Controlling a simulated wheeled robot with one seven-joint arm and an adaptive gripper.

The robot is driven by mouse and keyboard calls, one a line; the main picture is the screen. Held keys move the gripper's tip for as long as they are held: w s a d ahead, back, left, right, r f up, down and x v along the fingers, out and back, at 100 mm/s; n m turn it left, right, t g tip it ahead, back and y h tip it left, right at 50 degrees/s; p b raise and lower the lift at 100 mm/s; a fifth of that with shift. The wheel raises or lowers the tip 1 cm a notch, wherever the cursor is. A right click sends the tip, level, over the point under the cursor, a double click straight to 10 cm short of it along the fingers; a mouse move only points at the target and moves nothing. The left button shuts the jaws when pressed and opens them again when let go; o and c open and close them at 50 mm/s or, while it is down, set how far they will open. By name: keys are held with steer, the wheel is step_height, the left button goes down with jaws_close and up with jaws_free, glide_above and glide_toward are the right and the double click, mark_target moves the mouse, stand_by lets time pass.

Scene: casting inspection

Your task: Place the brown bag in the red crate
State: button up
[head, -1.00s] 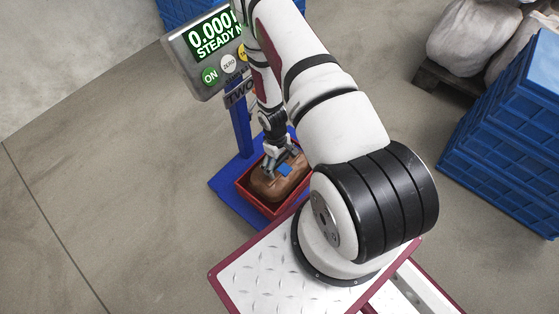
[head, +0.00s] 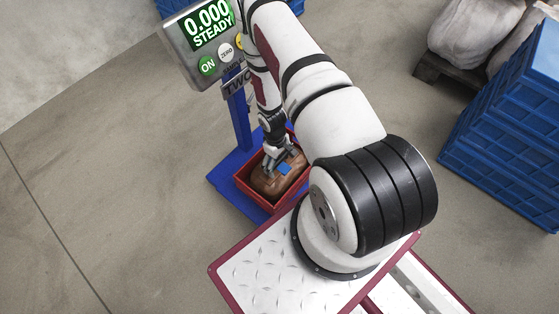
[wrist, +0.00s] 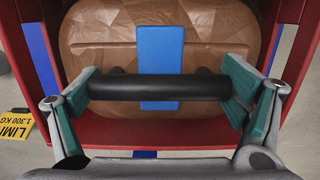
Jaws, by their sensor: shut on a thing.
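The brown bag (head: 291,181) has a faceted brown body, a blue patch and a black handle (wrist: 150,87). It is within the outline of the red crate (head: 252,198), whose walls surround it in both views. Whether it rests on the crate's floor is hidden. My gripper (head: 272,163) is above the bag. In the wrist view its teal-padded fingers (wrist: 160,95) are shut on the two ends of the black handle. The red crate's rim (wrist: 185,136) runs along the near side of the bag in the wrist view.
The crate is on a blue scale (head: 226,168) with a post and a display (head: 204,35) reading 0.000 STEADY. Blue crates (head: 510,130) are stacked at right, near pale sacks (head: 470,35) on a pallet. Floor at left is clear. A yellow limit tag (wrist: 14,124) shows in the wrist view.

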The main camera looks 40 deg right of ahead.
steer(key=o, duration=1.7)
steer(key=shift+r, duration=0.1)
steer(key=w+a+r+p, duration=0.1)
steer(key=w+r+p, duration=0.15)
steer(key=r, duration=1.25)
steer(key=w+r+p, duration=0.2)
steer(key=w+r, duration=0.1)
steer(key=r, duration=1.2)
steer(key=s+a+r+m, duration=0.1)
steer(key=a+r, duration=0.1)
steer(key=r, duration=0.6)
steer(key=s+a+r, duration=0.2)
steer(key=r, duration=0.6)
steer(key=s+a+r+m+t, duration=0.1)
steer(key=s+a+r, duration=0.4)
steer(key=s+r, duration=0.65)
steer(key=shift+t, duration=0.4)
steer(key=s+a+r, duration=0.1)
steer(key=s+r, duration=0.1)
steer(key=s, duration=0.3)
steer(key=s+a+r, duration=0.2)
steer(key=s, duration=0.2)
steer(key=s+a+r, duration=0.1)
steer(key=s+r, duration=0.1)
steer(key=s, duration=0.3)
steer(key=shift+s+a+r, duration=0.25)
steer(key=shift+s+a, duration=0.05)
